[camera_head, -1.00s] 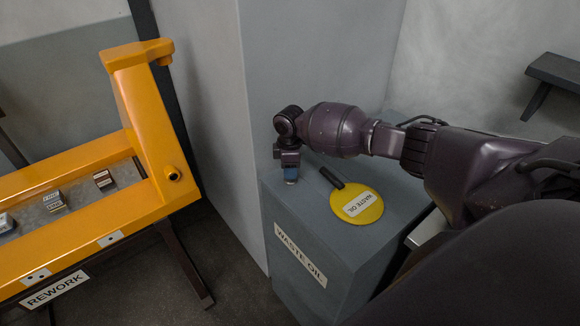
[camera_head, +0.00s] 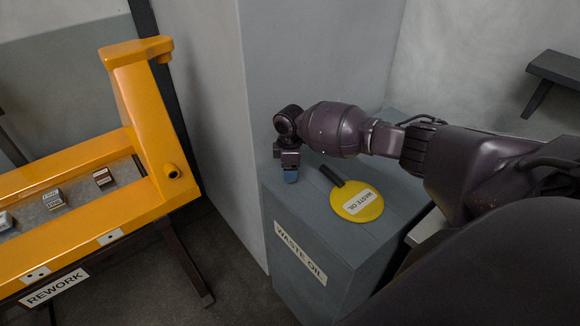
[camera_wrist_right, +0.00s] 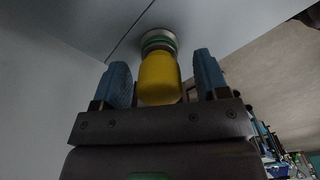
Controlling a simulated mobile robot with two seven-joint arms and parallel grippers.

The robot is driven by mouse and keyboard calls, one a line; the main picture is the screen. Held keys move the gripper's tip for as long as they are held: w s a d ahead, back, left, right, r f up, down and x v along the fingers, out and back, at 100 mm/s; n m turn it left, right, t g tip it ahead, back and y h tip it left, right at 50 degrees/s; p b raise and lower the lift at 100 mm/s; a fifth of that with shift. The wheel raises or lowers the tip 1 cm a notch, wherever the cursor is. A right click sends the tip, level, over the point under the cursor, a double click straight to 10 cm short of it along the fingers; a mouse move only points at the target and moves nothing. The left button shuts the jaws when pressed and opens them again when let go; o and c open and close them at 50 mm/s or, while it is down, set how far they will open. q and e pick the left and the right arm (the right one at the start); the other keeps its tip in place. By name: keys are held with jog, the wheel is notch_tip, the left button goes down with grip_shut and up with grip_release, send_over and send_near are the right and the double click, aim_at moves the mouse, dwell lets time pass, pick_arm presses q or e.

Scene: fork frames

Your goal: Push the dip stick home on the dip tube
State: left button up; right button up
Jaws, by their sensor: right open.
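In the right wrist view a yellow knob, which looks like the dip stick's grip (camera_wrist_right: 159,80), stands between the two blue finger pads of my right gripper (camera_wrist_right: 162,70). The gripper is open, with a gap showing on each side of the knob. Beyond the knob is a round metal fitting with a green band, apparently the dip tube (camera_wrist_right: 159,38). I cannot tell whether the stick is fully seated in it. In the head view my right gripper (camera_head: 290,174) points down over the left part of the grey box's top. Its fingers hide the stick and tube there. My left gripper is not in view.
The grey WASTE OIL box (camera_head: 300,225) stands against a grey panel (camera_head: 215,120). A yellow disc (camera_head: 345,210) with a black handle lies on its top, right of the gripper. An orange REWORK frame (camera_head: 75,235) stands at left. A dark shelf (camera_head: 555,70) is at upper right.

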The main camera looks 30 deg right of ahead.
notch_tip(320, 180, up, 3)
jog(key=shift+r, duration=0.1)
notch_tip(320, 180, up, 7)
jog(key=shift+f, duration=0.15)
jog(key=shift+r, duration=0.45)
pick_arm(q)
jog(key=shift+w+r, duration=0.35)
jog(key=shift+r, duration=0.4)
